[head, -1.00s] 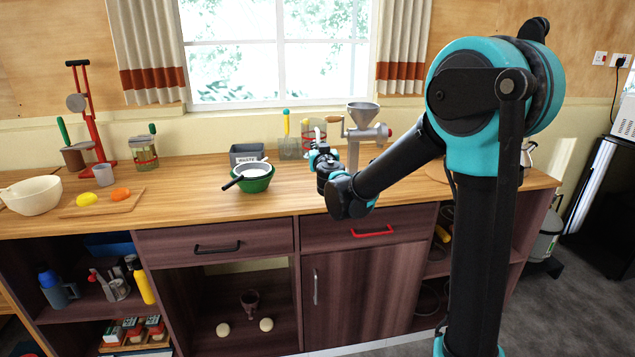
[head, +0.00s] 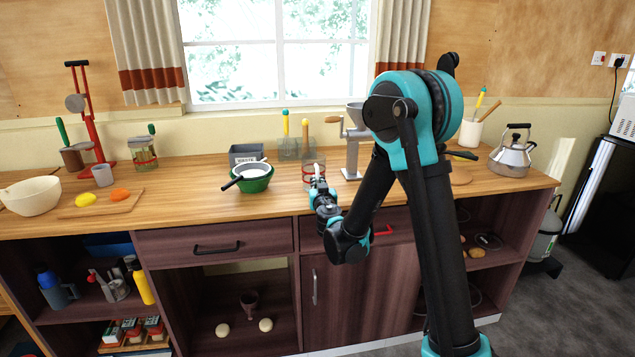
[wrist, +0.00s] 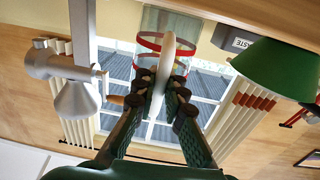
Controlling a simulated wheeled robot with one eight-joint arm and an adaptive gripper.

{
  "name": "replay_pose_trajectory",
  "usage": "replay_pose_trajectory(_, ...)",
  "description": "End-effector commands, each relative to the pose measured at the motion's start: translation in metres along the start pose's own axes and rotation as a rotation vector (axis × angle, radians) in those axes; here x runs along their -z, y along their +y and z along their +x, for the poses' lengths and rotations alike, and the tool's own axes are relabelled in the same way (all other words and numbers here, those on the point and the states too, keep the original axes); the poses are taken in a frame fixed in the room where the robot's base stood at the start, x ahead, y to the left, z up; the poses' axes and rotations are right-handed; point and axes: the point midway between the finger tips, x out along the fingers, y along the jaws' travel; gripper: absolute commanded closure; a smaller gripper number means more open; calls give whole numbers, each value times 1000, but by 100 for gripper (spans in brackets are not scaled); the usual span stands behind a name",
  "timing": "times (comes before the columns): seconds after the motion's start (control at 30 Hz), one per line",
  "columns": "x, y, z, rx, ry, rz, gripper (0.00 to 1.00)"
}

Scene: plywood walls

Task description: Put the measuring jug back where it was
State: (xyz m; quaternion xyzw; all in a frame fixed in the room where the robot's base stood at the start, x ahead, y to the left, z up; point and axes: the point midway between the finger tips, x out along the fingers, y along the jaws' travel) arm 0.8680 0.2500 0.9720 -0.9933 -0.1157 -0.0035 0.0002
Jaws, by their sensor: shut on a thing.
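The measuring jug (head: 307,176) is clear with red bands and a pale handle. In the head view it is upright at the counter, left of the metal grinder; whether its base touches the wood I cannot tell. My gripper (head: 319,186) is in front of it. In the wrist view, which is upside down, my gripper (wrist: 161,84) is shut on the pale handle, one finger on each side. The jug's clear body (wrist: 150,45) shows beyond the fingers. My gripper hides part of the jug in the head view.
The grinder (head: 354,150) stands close on the right. A green bowl (head: 257,184) with a pan stands on the left, before a grey waste box (head: 246,152). Clear containers (head: 289,148) stand behind near the window.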

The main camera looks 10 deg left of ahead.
Motion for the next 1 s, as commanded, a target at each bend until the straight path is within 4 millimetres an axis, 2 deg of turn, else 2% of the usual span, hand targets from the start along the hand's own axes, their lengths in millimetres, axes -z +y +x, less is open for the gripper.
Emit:
replay_pose_trajectory(0.27, -1, 0, 0, 0, 0, 0, 100)
replay_pose_trajectory(0.3, -2, 0, 0, 0, 0, 0, 90)
replay_pose_trajectory(0.47, -2, 0, 0, 0, 0, 0, 70)
replay_pose_trajectory(0.5, -2, 0, 0, 0, 0, 0, 69)
replay_pose_trajectory(0.83, 1, 0, 0, 0, 0, 0, 69)
replay_pose_trajectory(1.0, 1, 0, -22, 1, 0, 0, 69)
